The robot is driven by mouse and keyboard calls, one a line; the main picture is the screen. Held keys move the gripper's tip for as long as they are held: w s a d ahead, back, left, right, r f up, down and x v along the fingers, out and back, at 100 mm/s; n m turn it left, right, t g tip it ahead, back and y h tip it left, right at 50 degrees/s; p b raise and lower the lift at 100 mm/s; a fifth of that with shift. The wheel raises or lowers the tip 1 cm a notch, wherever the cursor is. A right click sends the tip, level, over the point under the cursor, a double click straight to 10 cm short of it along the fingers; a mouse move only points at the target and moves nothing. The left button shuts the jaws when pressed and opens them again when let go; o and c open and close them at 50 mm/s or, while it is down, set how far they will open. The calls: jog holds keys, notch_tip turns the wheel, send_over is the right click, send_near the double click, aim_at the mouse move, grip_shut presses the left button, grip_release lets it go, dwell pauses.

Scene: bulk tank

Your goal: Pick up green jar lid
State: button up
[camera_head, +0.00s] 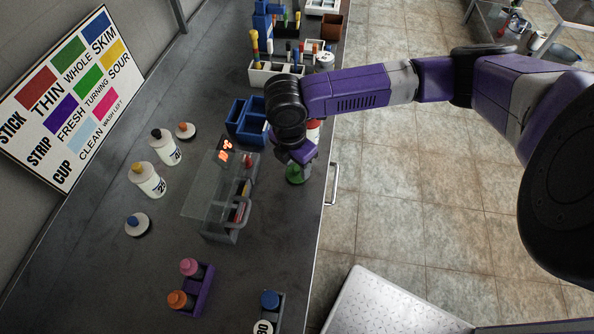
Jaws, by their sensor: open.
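The green jar lid (295,175) is near the right edge of the dark counter (90,255), left of the metal handle. My gripper (300,160) is directly over it, pointing down, and covers part of it. The jaws are open. The fingertips are small and partly hidden, so I cannot tell whether they are around the lid or just above it.
A clear-topped box with a red display (225,155) stands just left of my gripper. Blue bins (247,120) are behind it. White bottles (147,180) stand at left. A purple holder (200,295) is in front. A handle (332,183) sticks out from the counter's right side.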

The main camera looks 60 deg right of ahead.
grip_shut()
